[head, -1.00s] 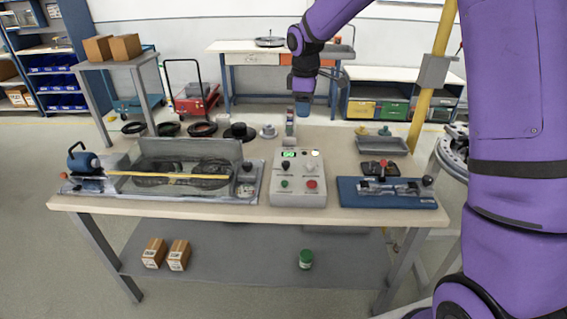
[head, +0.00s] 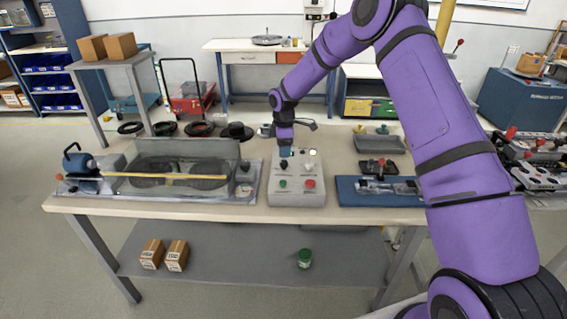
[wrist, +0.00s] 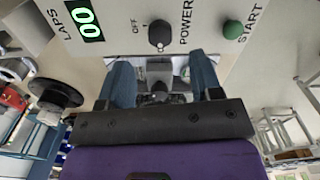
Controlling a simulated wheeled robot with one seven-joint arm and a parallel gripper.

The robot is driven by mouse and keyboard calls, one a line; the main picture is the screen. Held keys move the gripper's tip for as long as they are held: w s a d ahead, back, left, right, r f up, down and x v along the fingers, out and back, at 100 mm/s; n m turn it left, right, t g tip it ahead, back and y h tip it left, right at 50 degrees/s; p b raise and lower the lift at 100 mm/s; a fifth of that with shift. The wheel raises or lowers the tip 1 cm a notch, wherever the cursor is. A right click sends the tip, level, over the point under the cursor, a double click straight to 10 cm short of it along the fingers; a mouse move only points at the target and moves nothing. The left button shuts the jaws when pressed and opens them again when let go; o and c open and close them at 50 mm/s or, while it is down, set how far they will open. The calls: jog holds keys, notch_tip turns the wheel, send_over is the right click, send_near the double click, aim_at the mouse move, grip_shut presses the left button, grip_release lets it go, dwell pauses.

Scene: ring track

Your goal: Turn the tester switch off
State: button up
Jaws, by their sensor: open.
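The tester is a light grey control box (head: 297,197) at the middle of the workbench's front. Its power switch is a dark knob (head: 284,164) at the upper left of the panel, also in the wrist view (wrist: 160,33), between the lit green laps display (wrist: 85,24) and the green start button (wrist: 232,29). My gripper (head: 285,152) is over the back left of the box, hiding the display in the head view. In the wrist view its blue fingers (wrist: 162,72) are apart, empty, just short of the knob.
A ring track under a clear cover (head: 180,172) lies left of the box, with a yellow bar (head: 165,177) across it. A blue fixture (head: 375,196) lies to the right. Black rings (head: 200,129) and a grey tray (head: 379,144) are behind.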

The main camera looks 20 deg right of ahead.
aim_at(284, 162)
notch_tip(284, 162, down, 7)
jog(key=shift+r, duration=0.15)
jog(key=shift+c, duration=0.3)
jog(key=c, duration=0.9)
jog(key=shift+o, duration=0.2)
